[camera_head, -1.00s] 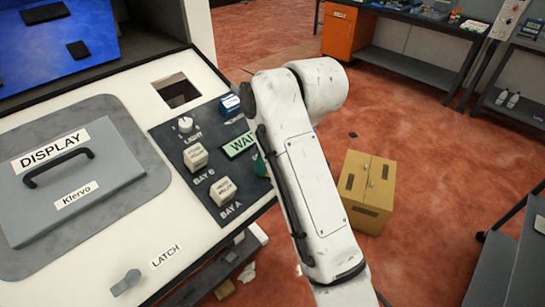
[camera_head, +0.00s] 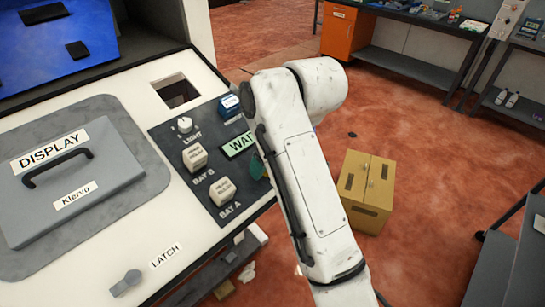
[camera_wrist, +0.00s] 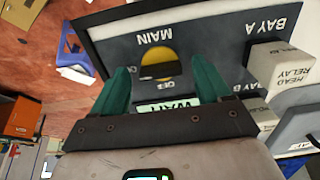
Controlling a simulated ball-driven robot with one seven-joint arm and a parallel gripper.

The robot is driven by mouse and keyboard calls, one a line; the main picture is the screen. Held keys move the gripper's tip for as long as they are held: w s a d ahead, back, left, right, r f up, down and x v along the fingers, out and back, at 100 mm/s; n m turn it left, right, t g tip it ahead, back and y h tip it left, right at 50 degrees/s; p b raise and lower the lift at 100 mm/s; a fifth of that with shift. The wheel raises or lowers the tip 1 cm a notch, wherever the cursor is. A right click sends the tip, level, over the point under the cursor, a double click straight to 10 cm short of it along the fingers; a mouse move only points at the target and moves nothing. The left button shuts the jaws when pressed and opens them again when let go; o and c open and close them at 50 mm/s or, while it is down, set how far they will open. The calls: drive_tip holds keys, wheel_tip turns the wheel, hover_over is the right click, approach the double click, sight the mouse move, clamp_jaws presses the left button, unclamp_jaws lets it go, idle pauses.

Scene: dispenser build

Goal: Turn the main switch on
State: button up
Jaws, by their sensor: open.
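The main switch (camera_wrist: 157,57) shows in the wrist view as a yellow disc with a dark handle, on a dark panel under an upside-down MAIN label. I cannot tell which mark its handle points to. My gripper (camera_wrist: 160,70) is open, its two teal fingers on either side of the switch in this view. Contact with the handle cannot be made out. In the head view my arm hides the switch, and only a bit of a teal finger (camera_head: 257,167) shows beside the arm.
A green WAIT display (camera_head: 239,145) is close to my gripper. The BAY A block (camera_head: 222,191), BAY B block (camera_head: 195,157) and LIGHT knob (camera_head: 184,124) stand on the same panel. A lidded DISPLAY cover (camera_head: 75,175) is at left. A cardboard box (camera_head: 367,190) stands on the floor.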

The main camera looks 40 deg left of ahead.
drive_tip(key=v, duration=1)
drive_tip(key=shift+r, duration=0.35)
drive_tip(key=shift+d, duration=0.15)
drive_tip(key=s+d+f+m+t+b, duration=0.2)
drive_tip(key=d+f+m, duration=0.8)
drive_tip(key=d+f, duration=1.7)
drive_tip(key=s+d+f+m+h+b, duration=0.1)
drive_tip(key=s+d+f+m, duration=0.3)
drive_tip(key=s+d+f, duration=0.6)
drive_tip(key=d+f+b, duration=0.1)
drive_tip(key=d, duration=0.2)
drive_tip(key=shift+d+m+h+b, duration=0.3)
drive_tip(key=shift+d+h, duration=0.1)
drive_tip(key=s+d+f+m+h, duration=0.1)
drive_tip(key=s+d, duration=0.2)
drive_tip(key=s, duration=0.1)
drive_tip(key=s+d+f+m+g+h, duration=0.1)
drive_tip(key=s+d, duration=0.3)
drive_tip(key=s+d+f+m+b, duration=0.1)
drive_tip(key=s+d, duration=0.3)
drive_tip(key=shift+s+d+h, duration=0.1)
drive_tip(key=shift+s+h, duration=0.3)
drive_tip(key=shift+c, duration=0.2)
